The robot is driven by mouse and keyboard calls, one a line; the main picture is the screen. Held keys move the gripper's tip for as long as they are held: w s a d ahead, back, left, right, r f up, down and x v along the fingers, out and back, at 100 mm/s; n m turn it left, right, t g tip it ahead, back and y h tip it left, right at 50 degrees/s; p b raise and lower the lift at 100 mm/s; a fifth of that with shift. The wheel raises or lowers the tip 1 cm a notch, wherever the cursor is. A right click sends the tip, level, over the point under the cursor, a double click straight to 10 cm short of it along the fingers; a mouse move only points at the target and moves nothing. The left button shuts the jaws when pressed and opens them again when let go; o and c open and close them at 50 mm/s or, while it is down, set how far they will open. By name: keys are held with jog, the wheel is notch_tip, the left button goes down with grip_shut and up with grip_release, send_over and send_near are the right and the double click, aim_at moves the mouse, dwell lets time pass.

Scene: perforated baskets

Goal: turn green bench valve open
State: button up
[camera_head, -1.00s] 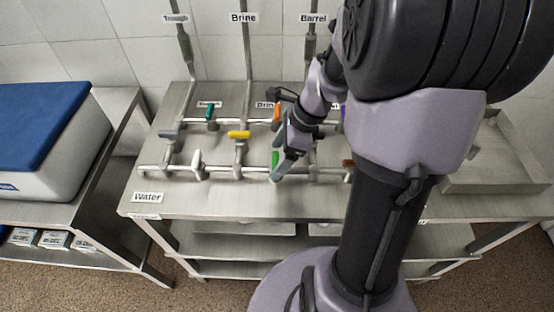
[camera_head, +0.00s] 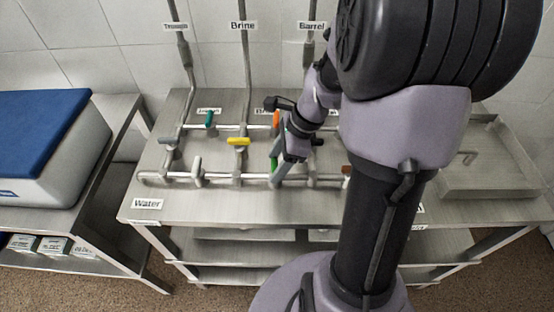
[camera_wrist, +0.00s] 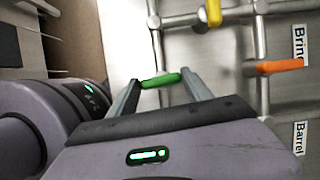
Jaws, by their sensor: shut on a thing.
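The green valve handle (camera_head: 274,164) sits on the front pipe of the steel bench (camera_head: 240,205), right of the yellow handle. It also shows in the wrist view (camera_wrist: 160,80), lying crosswise to the pipe behind it. My gripper (camera_wrist: 161,78) has its two fingers at the handle, one at each end of its green length, and is shut on it. In the head view my gripper (camera_head: 278,165) reaches down to the handle from behind and right, and its fingers partly cover it. The valve body under the handle is mostly hidden.
A yellow handle (camera_head: 238,142), a white handle (camera_head: 197,168), an orange handle (camera_head: 276,119) and a teal handle (camera_head: 209,119) stand on nearby pipes. Upright pipes rise along the wall behind. A steel tray (camera_head: 490,180) is at right. A blue-lidded box (camera_head: 45,130) stands at left.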

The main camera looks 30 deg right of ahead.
jog(key=n+p, duration=0.1)
jog(key=n+g+p, duration=0.1)
jog(key=n+p, duration=0.1)
jog(key=n, duration=0.1)
jog(key=shift+w+r+g+p, duration=0.1)
jog(key=shift+r+g+p, duration=0.2)
jog(key=shift+g, duration=0.1)
jog(key=n+g+p, duration=0.1)
jog(key=n+p, duration=0.2)
jog(key=n, duration=0.1)
jog(key=shift+w+n+g+p, duration=0.15)
jog(key=shift+n+g+p, duration=0.25)
jog(key=n+g+p, duration=0.1)
jog(key=n+p, duration=0.2)
jog(key=n, duration=0.1)
jog(key=shift+w+f, duration=0.1)
jog(key=shift+a+f+n+g+h+p, duration=0.1)
jog(key=shift+n+g+h+p, duration=0.3)
jog(key=shift+n+p, duration=0.45)
jog(key=shift+f+n+g+h+p, duration=0.1)
jog(key=shift+n+g+h+p, duration=0.25)
jog(key=shift+n, duration=0.9)
jog(key=o, duration=1.4)
jog(key=shift+c, duration=0.2)
